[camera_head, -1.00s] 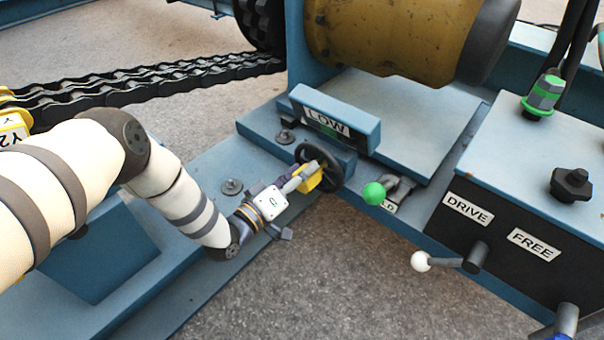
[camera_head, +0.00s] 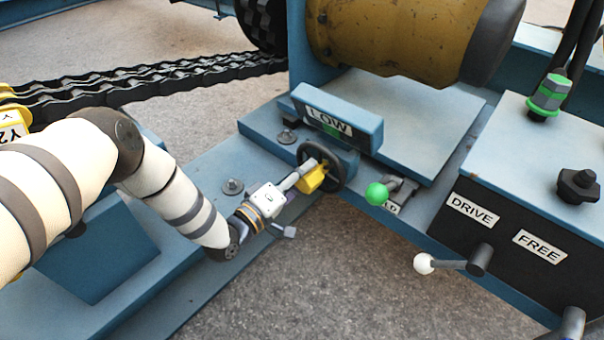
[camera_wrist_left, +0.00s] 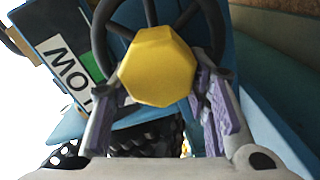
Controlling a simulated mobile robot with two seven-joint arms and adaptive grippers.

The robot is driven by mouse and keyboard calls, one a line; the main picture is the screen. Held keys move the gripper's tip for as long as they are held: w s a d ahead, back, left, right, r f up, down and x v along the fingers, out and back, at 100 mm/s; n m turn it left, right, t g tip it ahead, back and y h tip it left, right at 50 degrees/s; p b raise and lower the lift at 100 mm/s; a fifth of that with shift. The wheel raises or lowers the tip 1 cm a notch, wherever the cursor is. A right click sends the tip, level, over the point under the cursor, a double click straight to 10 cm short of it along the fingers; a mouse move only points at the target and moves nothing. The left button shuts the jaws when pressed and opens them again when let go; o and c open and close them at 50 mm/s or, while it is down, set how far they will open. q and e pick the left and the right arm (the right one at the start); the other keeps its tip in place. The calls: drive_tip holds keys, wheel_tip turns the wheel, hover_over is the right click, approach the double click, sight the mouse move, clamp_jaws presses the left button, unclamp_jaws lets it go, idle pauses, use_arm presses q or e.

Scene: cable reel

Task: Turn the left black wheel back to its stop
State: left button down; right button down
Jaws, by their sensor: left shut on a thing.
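The black wheel (camera_head: 337,178) stands upright on the blue frame, below the LOW sign, with a yellow hub (camera_head: 312,181) on its front. In the left wrist view the wheel's black rim and spokes (camera_wrist_left: 101,40) show behind the eight-sided yellow hub (camera_wrist_left: 158,68). My left gripper (camera_head: 305,180) reaches in from the left and is shut on the yellow hub, with one finger on each side of it. Part of the wheel is hidden behind the hub and fingers. My right gripper is not in view.
A green-knobbed lever (camera_head: 376,194) stands close to the wheel's right. The LOW block (camera_head: 338,117) is just above it. At right, a control box (camera_head: 530,170) carries DRIVE and FREE labels and a white-knobbed lever (camera_head: 424,264). Open ground lies in front.

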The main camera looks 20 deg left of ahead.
use_arm(q)
drive_tip(key=shift+d, duration=0.25)
drive_tip(key=c, duration=0.9)
unclamp_jaws()
drive_tip(key=shift+r, duration=0.1)
drive_tip(key=shift+o, duration=0.2)
drive_tip(key=shift+a, duration=0.1)
drive_tip(key=shift+s+a, duration=0.15)
drive_tip(key=shift+s, duration=0.25)
drive_tip(key=v, duration=1.1)
drive_tip(key=shift+s, duration=0.1)
